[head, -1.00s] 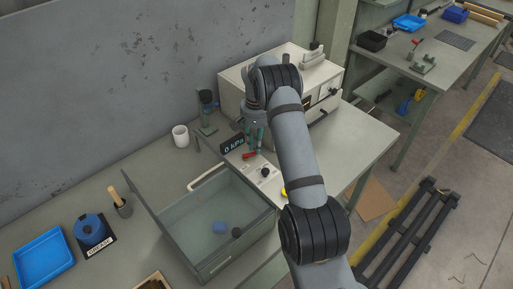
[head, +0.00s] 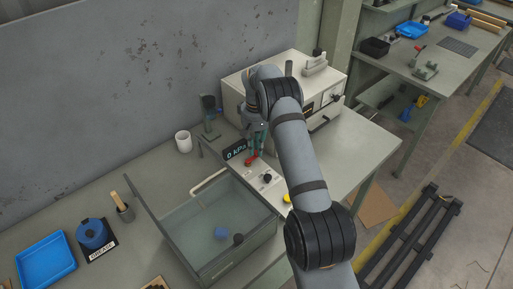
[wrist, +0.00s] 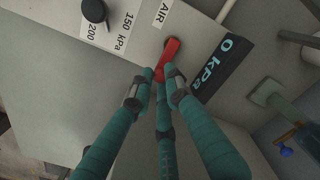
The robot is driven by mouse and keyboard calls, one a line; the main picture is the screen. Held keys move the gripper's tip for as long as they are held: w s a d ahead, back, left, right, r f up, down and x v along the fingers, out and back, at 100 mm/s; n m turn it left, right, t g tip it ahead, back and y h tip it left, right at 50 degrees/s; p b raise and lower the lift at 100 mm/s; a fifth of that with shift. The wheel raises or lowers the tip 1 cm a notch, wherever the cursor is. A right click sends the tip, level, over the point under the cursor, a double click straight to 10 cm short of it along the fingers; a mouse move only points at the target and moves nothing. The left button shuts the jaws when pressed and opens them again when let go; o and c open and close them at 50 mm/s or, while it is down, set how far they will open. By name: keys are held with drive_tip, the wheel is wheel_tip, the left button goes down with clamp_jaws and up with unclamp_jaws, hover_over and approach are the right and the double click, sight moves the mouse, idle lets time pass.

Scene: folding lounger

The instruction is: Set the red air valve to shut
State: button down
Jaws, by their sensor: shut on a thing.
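The red air valve (head: 250,161) is on a pale panel in front of the "0 kPa" display (head: 236,150). In the wrist view its red handle (wrist: 170,50) lies beside the "AIR" label, slanting from its pivot down toward my fingers. My gripper (wrist: 160,80) is shut on the free end of this handle, its green fingers around it. In the head view my gripper (head: 256,150) is partly hidden by my arm. The display also shows in the wrist view (wrist: 222,65).
A black knob (head: 267,178) with kPa markings sits on the same panel. A white mug (head: 183,142) and a pale cabinet (head: 232,95) stand nearby. The bench right of my arm is clear.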

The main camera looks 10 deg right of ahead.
sight(256, 151)
drive_tip(key=c, duration=1.7)
unclamp_jaws()
wheel_tip(256, 151, up, 12)
drive_tip(key=shift+r, duration=0.1)
wheel_tip(256, 151, down, 12)
drive_tip(key=shift+f, duration=0.15)
